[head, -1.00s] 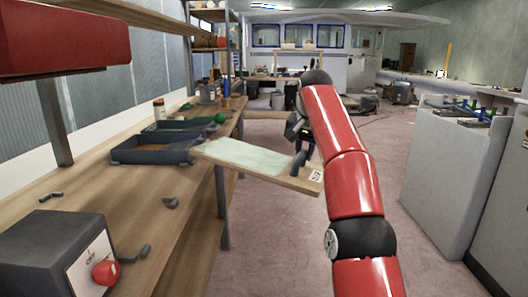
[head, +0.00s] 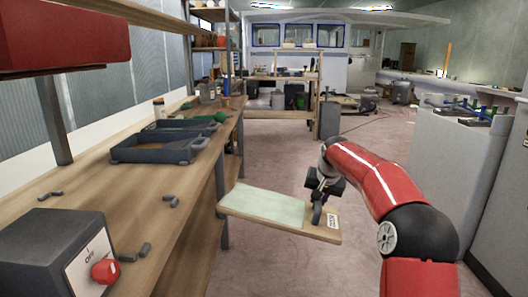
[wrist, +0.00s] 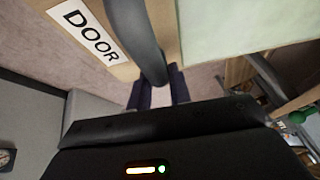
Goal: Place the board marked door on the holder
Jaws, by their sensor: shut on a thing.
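The board marked door (head: 265,206) is a flat wooden board with a pale green panel and a white label. In the head view it hangs over the aisle, just right of the workbench edge, tilted slightly. My gripper (head: 317,212) is shut on the board's dark curved handle (head: 317,212) near the labelled end. In the wrist view the label on the board (wrist: 90,33) reads DOOR, and the handle (wrist: 138,40) runs down between my gripper's fingers (wrist: 158,92). I cannot tell for certain which thing is the holder.
The workbench (head: 140,205) on the left carries dark trays (head: 160,148), small grey pieces and a grey box with a red knob (head: 104,271). A white cabinet (head: 450,160) with blue and green fittings on top stands at right. The aisle floor (head: 290,150) ahead is clear.

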